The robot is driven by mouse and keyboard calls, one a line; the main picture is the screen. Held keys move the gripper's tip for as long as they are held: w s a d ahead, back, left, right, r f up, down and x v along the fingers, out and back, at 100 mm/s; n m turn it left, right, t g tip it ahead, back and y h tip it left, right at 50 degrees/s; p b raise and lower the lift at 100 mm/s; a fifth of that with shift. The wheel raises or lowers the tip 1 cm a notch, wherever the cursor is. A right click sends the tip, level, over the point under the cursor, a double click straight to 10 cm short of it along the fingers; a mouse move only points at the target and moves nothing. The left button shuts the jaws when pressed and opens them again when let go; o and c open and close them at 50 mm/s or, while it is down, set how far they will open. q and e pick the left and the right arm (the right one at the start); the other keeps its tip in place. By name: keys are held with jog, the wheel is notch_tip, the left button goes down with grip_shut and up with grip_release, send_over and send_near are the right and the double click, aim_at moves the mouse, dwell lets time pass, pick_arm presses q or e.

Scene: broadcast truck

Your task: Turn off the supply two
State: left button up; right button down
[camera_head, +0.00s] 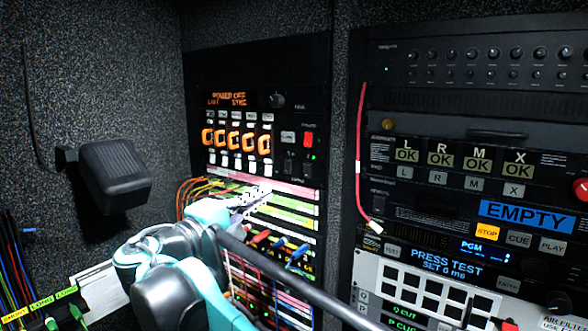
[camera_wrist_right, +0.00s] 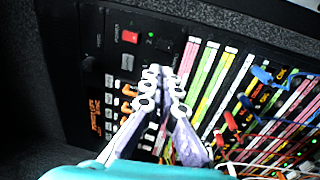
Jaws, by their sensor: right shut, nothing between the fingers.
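The left rack unit (camera_head: 255,100) has an orange text display (camera_head: 232,99) that seems to read "POWER OFF" with more text below. Beneath it is a row of orange-ringed controls (camera_head: 236,141). A red switch (camera_head: 308,139) sits at its right side, with dark rocker switches (camera_head: 289,166) below it and a small green light. I cannot read which one is marked supply two. My right gripper (camera_head: 260,192) is shut and empty, its tips just below this unit. In the right wrist view the fingertips (camera_wrist_right: 161,85) overlap the panel near the red switch (camera_wrist_right: 130,37); contact cannot be told.
Below the unit is a patch bay (camera_head: 292,215) with coloured strips and plugged cables. A red cable (camera_head: 359,150) hangs on the right rack, beside lit OK buttons and an "EMPTY" display (camera_head: 526,216). A black box (camera_head: 113,175) juts from the left wall.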

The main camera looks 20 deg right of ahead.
aim_at(306, 167)
jog(key=p+x, duration=0.3)
jog(key=x, duration=1)
jog(key=shift+w+p, duration=0.15)
jog(key=shift+p, duration=0.2)
jog(key=shift+w+d, duration=0.25)
jog(key=shift+d, duration=0.2)
jog(key=shift+w+d+r, duration=0.1)
jog(key=shift+d+r, duration=0.1)
jog(key=shift+r, duration=0.05)
